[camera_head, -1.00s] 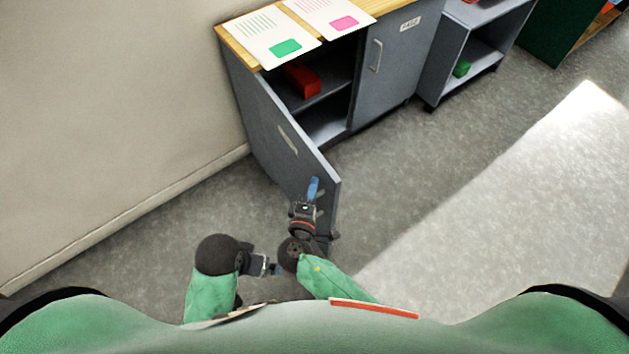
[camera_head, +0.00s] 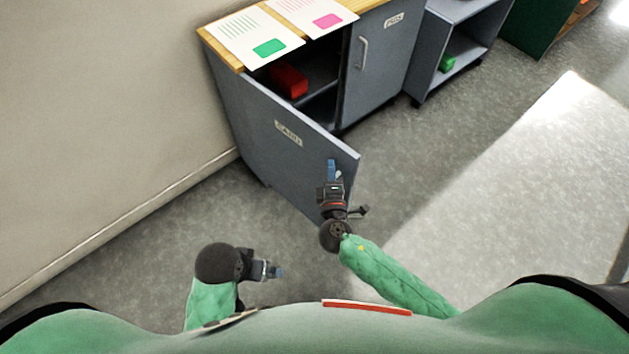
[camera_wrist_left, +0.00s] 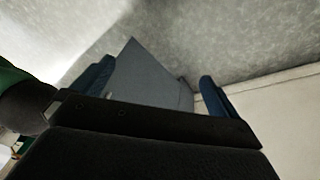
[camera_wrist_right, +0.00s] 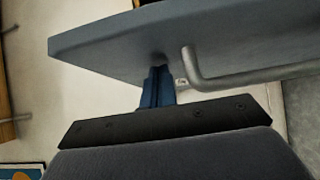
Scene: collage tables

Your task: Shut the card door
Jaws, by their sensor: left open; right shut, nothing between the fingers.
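The card door (camera_head: 283,133) is the grey left door of the cabinet, with a white label on its outer face. It stands partly open, swung out towards me. My right gripper (camera_head: 331,168) is shut and empty, its blue fingertips at the door's outer face near the free edge. In the right wrist view the shut fingers (camera_wrist_right: 157,88) reach up to the door panel (camera_wrist_right: 120,50), beside a grey bar handle (camera_wrist_right: 240,78); contact seems likely but is hard to confirm. My left gripper (camera_head: 276,271) is open and empty, low and left of the right arm, away from the door.
The cabinet's right door (camera_head: 385,55) is closed. A red block (camera_head: 289,80) lies inside on a shelf. Two printed sheets (camera_head: 248,38) lie on the wooden top. An open grey shelf unit (camera_head: 470,40) stands to the right. The wall (camera_head: 90,80) is at left; floor in front is clear.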

